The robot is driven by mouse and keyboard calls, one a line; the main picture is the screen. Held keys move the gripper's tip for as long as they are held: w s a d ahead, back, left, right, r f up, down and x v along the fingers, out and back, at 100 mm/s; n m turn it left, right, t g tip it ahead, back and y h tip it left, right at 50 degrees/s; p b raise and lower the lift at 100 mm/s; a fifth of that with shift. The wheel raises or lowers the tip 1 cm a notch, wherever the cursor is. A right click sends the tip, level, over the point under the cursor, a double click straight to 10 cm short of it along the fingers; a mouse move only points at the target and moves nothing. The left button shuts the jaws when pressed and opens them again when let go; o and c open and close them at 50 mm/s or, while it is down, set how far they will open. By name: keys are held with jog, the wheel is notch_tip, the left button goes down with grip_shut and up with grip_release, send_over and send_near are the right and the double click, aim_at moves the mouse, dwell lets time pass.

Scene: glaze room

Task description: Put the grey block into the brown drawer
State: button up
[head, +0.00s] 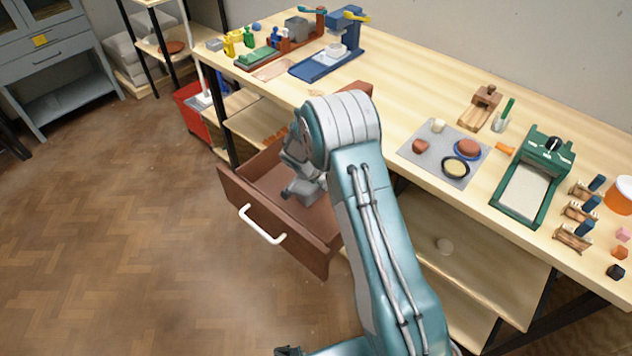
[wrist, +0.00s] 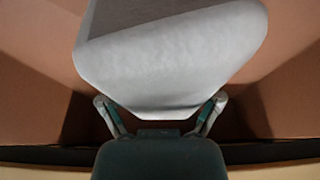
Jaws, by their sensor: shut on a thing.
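The brown drawer (head: 275,234) is pulled open below the workbench, with a white handle (head: 262,224) on its front. My gripper (wrist: 162,106) is shut on the grey block (wrist: 172,55), which fills the upper middle of the wrist view, with brown drawer surfaces on both sides. In the head view my gripper (head: 303,188) is down at the drawer's opening, within its walls. My arm hides part of the drawer's right side and back. I cannot tell whether the block touches the drawer floor.
The bench top (head: 390,105) above holds a blue press (head: 330,50), a grey mat (head: 445,160) with several small things, and a green-framed device (head: 530,185). A red bin (head: 192,110) stands left of the drawer. The floor in front is clear.

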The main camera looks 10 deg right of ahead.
jog(key=o, duration=1.1)
jog(key=v, duration=1.2)
jog(key=shift+s+r, duration=0.1)
jog(key=shift+r, duration=0.15)
jog(key=s+d+r+n+t+y, duration=0.1)
jog(key=s+d+r+n, duration=0.1)
jog(key=s+r, duration=0.55)
jog(key=s+d+r+n, duration=0.2)
jog(key=s+r, duration=0.3)
jog(key=r, duration=0.5)
jog(key=s+r+n+t+y, duration=0.1)
jog(key=s+r+n, duration=0.2)
jog(key=s, duration=0.7)
jog(key=s+r+n+t+y, duration=0.1)
jog(key=s+r+n, duration=0.2)
jog(key=s, duration=0.8)
jog(key=shift+n+y, duration=0.3)
jog(key=shift+n, duration=0.1)
